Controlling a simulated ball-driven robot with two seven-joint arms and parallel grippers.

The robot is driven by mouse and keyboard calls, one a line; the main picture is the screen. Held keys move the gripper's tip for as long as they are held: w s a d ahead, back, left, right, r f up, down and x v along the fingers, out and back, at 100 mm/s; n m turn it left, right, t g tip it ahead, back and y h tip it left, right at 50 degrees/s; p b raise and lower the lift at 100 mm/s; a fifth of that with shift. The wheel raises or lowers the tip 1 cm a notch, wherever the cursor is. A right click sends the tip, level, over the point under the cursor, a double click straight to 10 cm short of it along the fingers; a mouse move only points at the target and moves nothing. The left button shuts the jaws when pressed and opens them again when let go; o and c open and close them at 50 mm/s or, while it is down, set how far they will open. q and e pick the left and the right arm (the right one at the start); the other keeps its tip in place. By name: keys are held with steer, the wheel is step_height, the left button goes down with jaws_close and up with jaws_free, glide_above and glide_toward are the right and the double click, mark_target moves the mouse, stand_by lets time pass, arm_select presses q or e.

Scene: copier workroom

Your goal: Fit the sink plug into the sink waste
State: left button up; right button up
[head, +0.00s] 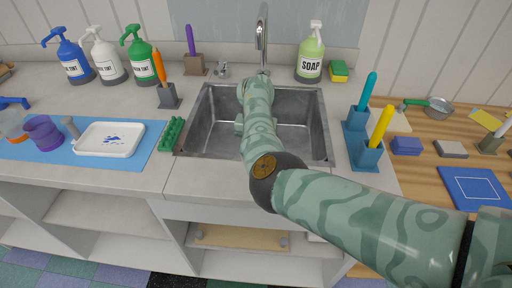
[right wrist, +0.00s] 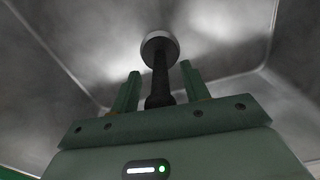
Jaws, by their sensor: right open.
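The steel sink (head: 310,130) is in the middle of the counter in the head view. My right arm reaches down into it and hides much of its floor. In the right wrist view my right gripper (right wrist: 160,70) is open, its two green fingers apart. A dark upright stem, which looks like the sink plug (right wrist: 159,88), stands between the fingers with gaps at both sides near the tips. Its far end meets a round, light-rimmed disc, apparently the sink waste (right wrist: 146,38), on the sink floor. I cannot tell how deep the plug sits. My left gripper is not in view.
A tap (head: 262,40) rises behind the sink. A soap bottle (head: 311,55) and sponges (head: 339,71) stand at back right. Blue holders (head: 367,156) flank the right rim; a green ridged block (head: 172,134) lies at the left rim. A white tray (head: 84,148) is farther left.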

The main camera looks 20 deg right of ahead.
arm_select(q)
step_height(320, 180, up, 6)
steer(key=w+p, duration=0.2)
steer(key=p, duration=0.4)
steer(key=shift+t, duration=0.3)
arm_select(e)
step_height(320, 180, up, 16)
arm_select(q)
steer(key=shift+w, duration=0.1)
